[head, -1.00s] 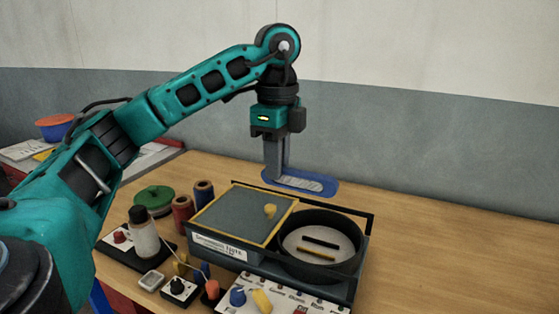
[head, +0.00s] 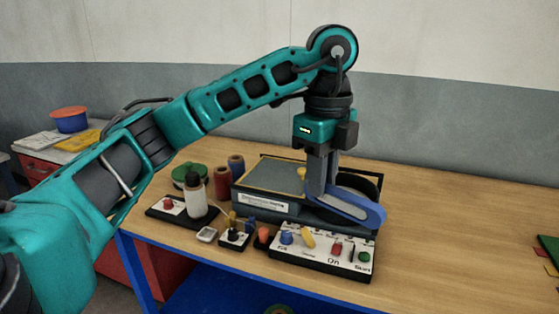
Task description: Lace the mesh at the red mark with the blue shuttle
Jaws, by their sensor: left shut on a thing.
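My left gripper (head: 322,188) is shut on the blue shuttle (head: 352,207), a long flat piece with rounded ends. The gripper points down and holds the shuttle, tilted, in front of the grey machine's right part, above the control panel. It hides much of the machine's round black bowl. I cannot tell whether the shuttle touches anything. I see no mesh and no red mark on a mesh. My right gripper is not in view.
The grey machine (head: 262,207) stands on the wooden table (head: 440,225). A white control panel (head: 323,247) with coloured knobs lies in front. Spools, a white bottle (head: 195,204) and small boxes stand to the left. The table's right side is mostly clear; a green item (head: 549,246) shows at the edge.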

